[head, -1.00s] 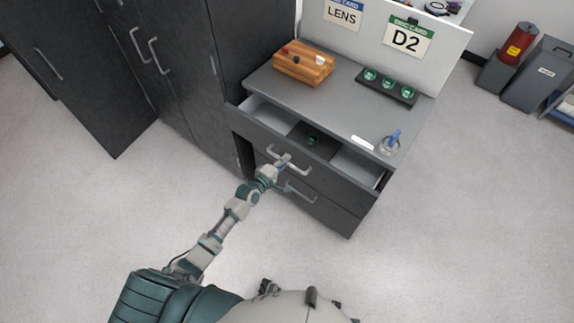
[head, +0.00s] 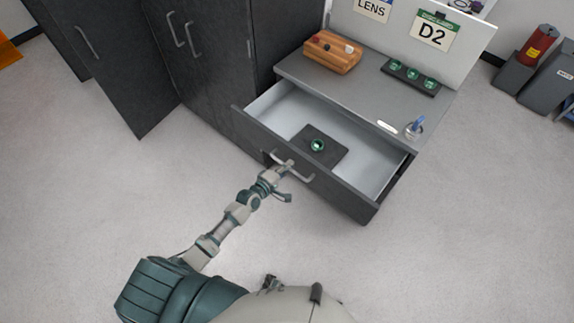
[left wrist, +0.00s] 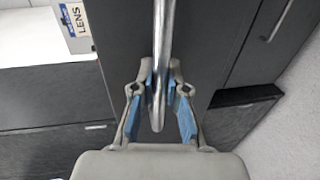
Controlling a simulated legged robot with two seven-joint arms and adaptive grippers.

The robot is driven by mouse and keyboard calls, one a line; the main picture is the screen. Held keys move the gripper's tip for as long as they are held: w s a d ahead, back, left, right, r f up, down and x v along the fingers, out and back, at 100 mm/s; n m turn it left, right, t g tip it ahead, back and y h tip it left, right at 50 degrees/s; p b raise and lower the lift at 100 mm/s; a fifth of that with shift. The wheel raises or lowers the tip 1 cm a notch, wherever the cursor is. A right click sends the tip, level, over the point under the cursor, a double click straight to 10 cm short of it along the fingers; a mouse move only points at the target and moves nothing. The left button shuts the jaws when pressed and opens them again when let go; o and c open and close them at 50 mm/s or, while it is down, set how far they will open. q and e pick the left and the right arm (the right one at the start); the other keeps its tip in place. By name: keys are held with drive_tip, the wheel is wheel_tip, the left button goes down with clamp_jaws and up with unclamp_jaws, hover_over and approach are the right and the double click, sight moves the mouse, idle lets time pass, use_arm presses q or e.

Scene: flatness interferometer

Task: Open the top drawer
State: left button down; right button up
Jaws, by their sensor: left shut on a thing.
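The top drawer (head: 350,190) of the grey cabinet is pulled well out in the head view. Its pale inside shows, with a dark mat (head: 328,153) holding a green-rimmed round piece (head: 317,145). My left gripper (head: 288,167) is at the drawer's front, shut on the bar handle (head: 303,177). In the left wrist view the handle (left wrist: 160,60) runs between the two blue-padded fingers of the left gripper (left wrist: 160,110). My right gripper cannot be made out in these frames.
Tall dark cabinets (head: 200,70) stand at the left. The floor in front is clear.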

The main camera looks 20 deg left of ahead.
use_arm(q)
drive_tip(key=shift+s+d+f, duration=0.3)
drive_tip(key=shift+d+f, duration=0.1)
drive_tip(key=shift+d, duration=0.05)
drive_tip(key=c, duration=1.3)
unclamp_jaws()
drive_tip(key=shift+c, duration=0.2)
drive_tip(key=shift+o, duration=0.8)
drive_tip(key=shift+d, duration=0.1)
drive_tip(key=shift+w+d+r, duration=0.1)
drive_tip(key=shift+w+r, duration=0.05)
drive_tip(key=shift+r, duration=0.05)
drive_tip(key=v, duration=1.2)
drive_tip(key=shift+w, duration=0.1)
drive_tip(key=shift+a, duration=0.2)
